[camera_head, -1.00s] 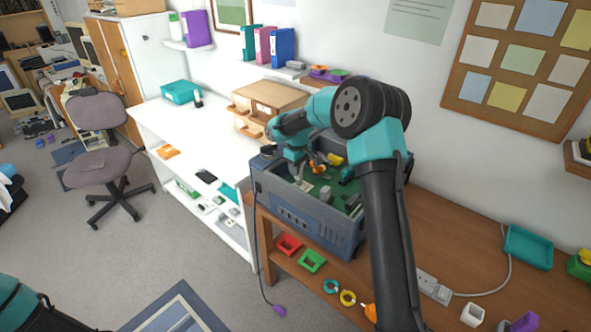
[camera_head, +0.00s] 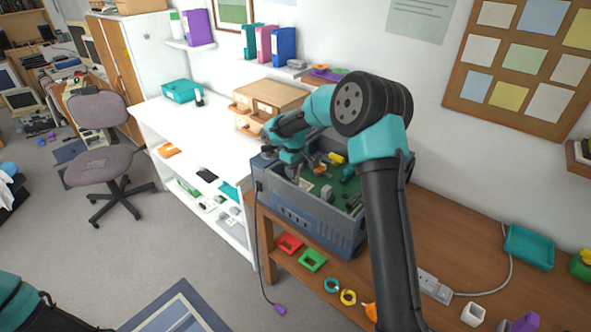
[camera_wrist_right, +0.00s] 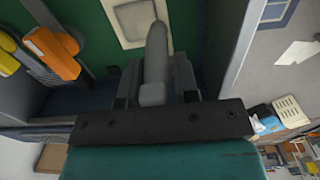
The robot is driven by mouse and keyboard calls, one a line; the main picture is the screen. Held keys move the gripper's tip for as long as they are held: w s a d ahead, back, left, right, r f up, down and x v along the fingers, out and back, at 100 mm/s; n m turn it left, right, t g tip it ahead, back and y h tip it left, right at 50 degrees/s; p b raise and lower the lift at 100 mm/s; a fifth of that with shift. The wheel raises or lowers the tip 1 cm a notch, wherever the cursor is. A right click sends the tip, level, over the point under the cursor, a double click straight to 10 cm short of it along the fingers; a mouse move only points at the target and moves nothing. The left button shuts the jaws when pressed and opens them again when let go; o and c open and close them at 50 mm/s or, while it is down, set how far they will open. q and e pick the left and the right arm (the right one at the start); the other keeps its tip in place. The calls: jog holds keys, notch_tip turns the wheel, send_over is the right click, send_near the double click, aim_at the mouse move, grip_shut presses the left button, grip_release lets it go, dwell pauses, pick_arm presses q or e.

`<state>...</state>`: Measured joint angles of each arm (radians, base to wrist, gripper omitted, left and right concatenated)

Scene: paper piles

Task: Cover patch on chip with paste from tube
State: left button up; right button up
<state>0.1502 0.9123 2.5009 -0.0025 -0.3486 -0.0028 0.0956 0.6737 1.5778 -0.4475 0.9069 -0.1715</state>
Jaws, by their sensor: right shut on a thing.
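My right gripper (camera_wrist_right: 156,92) is shut on a grey tapered tube (camera_wrist_right: 155,55) in the right wrist view. The tube's narrow end points towards a cream square chip (camera_wrist_right: 116,30) with a grey patch (camera_wrist_right: 136,14) in its middle. The tip overlaps the chip's edge in this view; I cannot tell if it touches. In the head view the right gripper (camera_head: 290,166) is inside the left end of the open grey-blue case (camera_head: 300,213), by the pale chip (camera_head: 306,185). The tube is too small to make out there. The left gripper is out of view.
The case has raised walls and a green floor. An orange part (camera_wrist_right: 52,54) and a yellow part (camera_wrist_right: 6,52) lie left of the chip in the wrist view. A grey block (camera_head: 326,193) stands in the case. The white table (camera_head: 170,130) beside it is mostly clear.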

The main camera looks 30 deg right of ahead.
jog(key=shift+w+d, duration=0.1)
jog(key=shift+w+d, duration=0.2)
jog(key=shift+d, duration=0.3)
jog(key=shift+w+d, duration=0.15)
jog(key=shift+d, duration=0.35)
jog(key=shift+s+a, duration=0.2)
jog(key=shift+a, duration=0.35)
jog(key=shift+d, duration=0.1)
jog(key=shift+s+d, duration=0.3)
jog(key=shift+d, duration=0.3)
jog(key=shift+s+d, duration=0.3)
jog(key=shift+d, duration=0.3)
jog(key=shift+f, duration=0.1)
dwell(0.4)
